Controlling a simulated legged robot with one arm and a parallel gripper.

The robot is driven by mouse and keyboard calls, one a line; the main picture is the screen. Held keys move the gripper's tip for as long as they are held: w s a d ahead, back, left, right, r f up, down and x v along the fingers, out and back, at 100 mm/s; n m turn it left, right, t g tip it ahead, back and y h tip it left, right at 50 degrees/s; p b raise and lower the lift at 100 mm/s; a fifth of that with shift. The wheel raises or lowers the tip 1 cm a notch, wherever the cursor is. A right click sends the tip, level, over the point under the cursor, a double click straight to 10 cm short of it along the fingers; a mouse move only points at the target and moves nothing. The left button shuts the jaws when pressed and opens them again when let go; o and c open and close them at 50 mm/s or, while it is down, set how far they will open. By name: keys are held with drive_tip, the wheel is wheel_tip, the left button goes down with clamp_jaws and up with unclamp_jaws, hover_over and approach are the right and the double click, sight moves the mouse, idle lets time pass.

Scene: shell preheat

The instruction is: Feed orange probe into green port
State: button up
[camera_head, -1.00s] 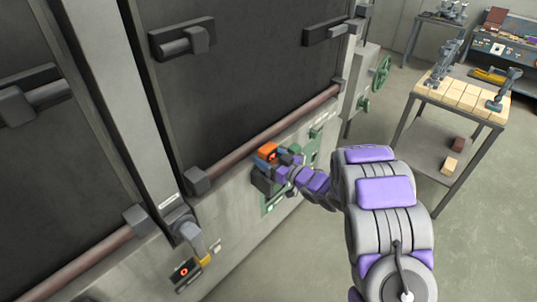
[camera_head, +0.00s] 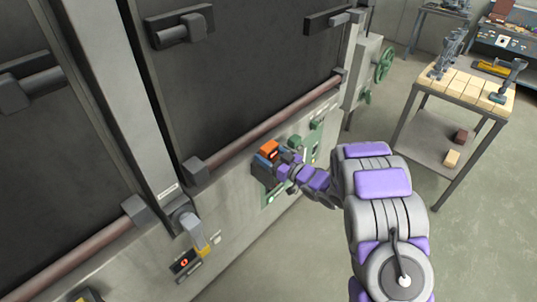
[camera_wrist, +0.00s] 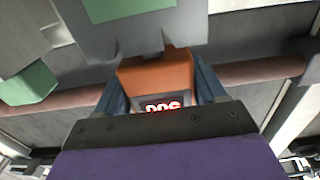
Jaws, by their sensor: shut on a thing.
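The orange probe (camera_head: 268,149) is held in my gripper (camera_head: 276,160) in front of the grey panel. In the wrist view the orange probe (camera_wrist: 160,72) sits between my two blue-grey fingers, with a lit red display on its near side. My gripper (camera_wrist: 157,80) is shut on it. A green plate (camera_wrist: 125,8) on a grey block is close ahead of the probe. Green fittings (camera_head: 318,125) show on the panel in the head view. The probe's front end is hidden, so I cannot tell whether it has entered a port.
A brown horizontal bar (camera_head: 265,130) runs along the panel above my gripper. A yellow-grey lever (camera_head: 190,230) and a small dark box with a red mark (camera_head: 184,262) are at lower left. The floor between is clear.

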drive_tip(key=o, duration=1.3)
drive_tip(key=shift+o, duration=0.2)
drive_tip(key=p+v, duration=0.2)
drive_tip(key=v, duration=1.5)
drive_tip(key=shift+d, duration=0.2)
drive_tip(key=shift+s+f, duration=0.1)
drive_tip(key=shift+s, duration=0.05)
